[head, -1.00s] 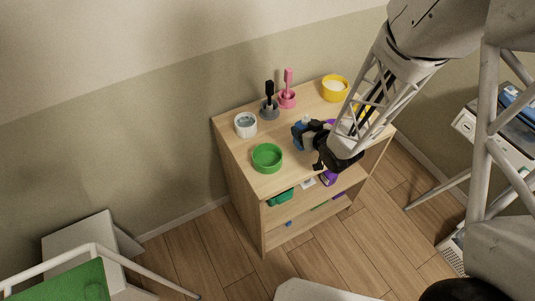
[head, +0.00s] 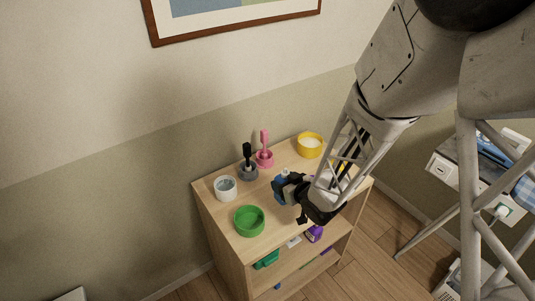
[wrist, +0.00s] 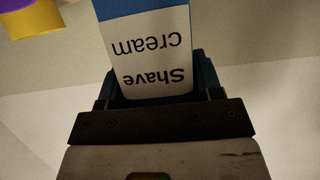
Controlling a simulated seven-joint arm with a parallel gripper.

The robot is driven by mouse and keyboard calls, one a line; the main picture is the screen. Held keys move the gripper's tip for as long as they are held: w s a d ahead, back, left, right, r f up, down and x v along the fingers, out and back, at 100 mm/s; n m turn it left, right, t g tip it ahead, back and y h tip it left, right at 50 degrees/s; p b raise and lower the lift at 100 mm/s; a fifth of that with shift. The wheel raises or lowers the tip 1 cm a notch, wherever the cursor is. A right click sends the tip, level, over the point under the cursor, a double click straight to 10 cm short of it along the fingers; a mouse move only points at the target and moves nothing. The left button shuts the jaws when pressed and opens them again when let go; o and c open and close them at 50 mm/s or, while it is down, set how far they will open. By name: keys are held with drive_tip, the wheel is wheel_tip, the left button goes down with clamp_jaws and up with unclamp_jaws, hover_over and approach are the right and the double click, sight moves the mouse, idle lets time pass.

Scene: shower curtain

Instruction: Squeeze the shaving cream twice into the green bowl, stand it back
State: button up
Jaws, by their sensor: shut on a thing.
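The green bowl (head: 249,221) sits near the front left of the wooden shelf top. My gripper (head: 284,187) is right of and slightly behind the bowl, apart from it in the picture. In the wrist view my gripper (wrist: 158,88) is shut on the shaving cream (wrist: 150,45), which has a white label and a blue part. Its "Shave Cream" lettering appears upside down there. In the head view my gripper and arm mostly hide the shaving cream; I cannot tell whether it touches the shelf top.
On the wooden unit (head: 222,229) stand a white cup (head: 225,188), a dark brush (head: 248,162), a pink brush (head: 264,152) and a yellow bowl (head: 310,145). A purple item (head: 314,233) lies on the shelf below. The wall is close behind.

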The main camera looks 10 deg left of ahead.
drive_tip(key=shift+w, duration=0.1)
drive_tip(key=w+d+r+m+t+h, duration=0.1)
drive_tip(key=w+d+r+m+h, duration=0.25)
drive_tip(key=w+d, duration=0.4)
drive_tip(key=w+d+r+m+t+h, duration=0.2)
drive_tip(key=w+d+r, duration=0.2)
drive_tip(key=w, duration=0.7)
drive_tip(key=w+d+r+m+t+h, duration=0.1)
drive_tip(key=w+d+r+m+h, duration=0.2)
drive_tip(key=w+d, duration=0.5)
drive_tip(key=w+d+f+m+h, duration=0.4)
drive_tip(key=w+d+f+h, duration=0.1)
drive_tip(key=d+f, duration=0.6)
drive_tip(key=shift+w+d+f+g, duration=0.3)
drive_tip(key=shift+w+f, duration=0.2)
drive_tip(key=shift+f, duration=0.65)
drive_tip(key=shift+r, duration=0.15)
